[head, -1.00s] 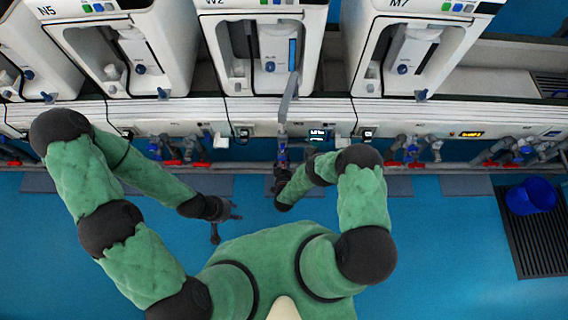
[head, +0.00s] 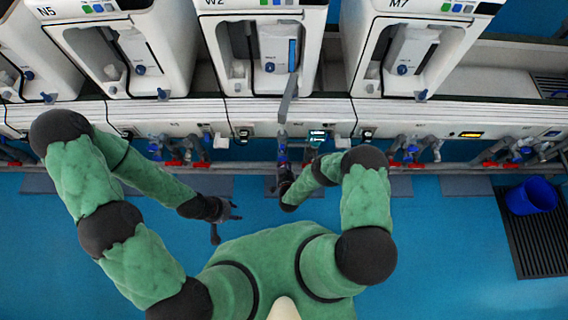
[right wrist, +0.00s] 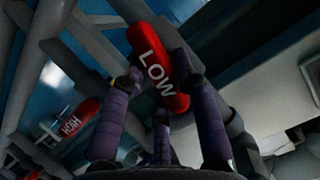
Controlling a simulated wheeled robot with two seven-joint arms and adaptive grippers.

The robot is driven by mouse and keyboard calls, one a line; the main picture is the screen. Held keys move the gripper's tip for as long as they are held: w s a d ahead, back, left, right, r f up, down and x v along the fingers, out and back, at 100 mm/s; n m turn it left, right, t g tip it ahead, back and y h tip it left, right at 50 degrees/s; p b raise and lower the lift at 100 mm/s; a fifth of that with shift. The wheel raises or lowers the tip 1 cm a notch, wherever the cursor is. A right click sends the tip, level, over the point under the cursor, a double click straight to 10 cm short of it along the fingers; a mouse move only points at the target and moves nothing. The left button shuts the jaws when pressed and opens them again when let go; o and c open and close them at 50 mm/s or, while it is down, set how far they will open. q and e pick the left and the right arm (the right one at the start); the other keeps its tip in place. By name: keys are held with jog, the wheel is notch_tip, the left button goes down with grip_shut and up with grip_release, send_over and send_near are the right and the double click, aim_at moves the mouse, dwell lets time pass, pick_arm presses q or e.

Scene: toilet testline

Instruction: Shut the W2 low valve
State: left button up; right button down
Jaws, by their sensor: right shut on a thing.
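The W2 low valve's red handle (right wrist: 157,62), lettered LOW, lies between the fingers of my right gripper (right wrist: 161,88) in the right wrist view. The gripper is shut on it, with fingers on both sides of the handle. In the head view my right gripper (head: 284,174) is at the pipes below the W2 unit (head: 262,50), partly hidden by my own arm. My left gripper (head: 226,216) is open and empty, over the blue floor, apart from the pipes.
A red HIGH handle (right wrist: 77,118) shows left of the low one in the right wrist view. Grey pipes surround both. Units N5 (head: 120,50) and M7 (head: 410,50) flank W2. A blue bucket (head: 531,195) stands at right on a dark grate. The floor in front is mostly clear.

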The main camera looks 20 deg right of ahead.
jog(key=m, duration=0.1)
jog(key=m+y, duration=0.1)
jog(key=shift+d+f+m+t+y, duration=0.2)
jog(key=shift+m+t+y, duration=0.1)
jog(key=shift+t, duration=0.1)
jog(key=m, duration=0.1)
jog(key=m+t+y, duration=0.1)
jog(key=m, duration=0.1)
jog(key=shift+f+y, duration=0.2)
jog(key=shift+y, duration=0.1)
jog(key=m, duration=0.1)
jog(key=m+t+y, duration=0.1)
jog(key=m, duration=0.1)
jog(key=shift+f+m+t, duration=0.2)
jog(key=shift+m+t, duration=0.1)
jog(key=shift+a+m+t, duration=0.1)
jog(key=shift+m+t, duration=0.5)
jog(key=shift+m, duration=0.7)
jog(key=c, duration=0.9)
grip_release()
jog(key=shift+c, duration=0.2)
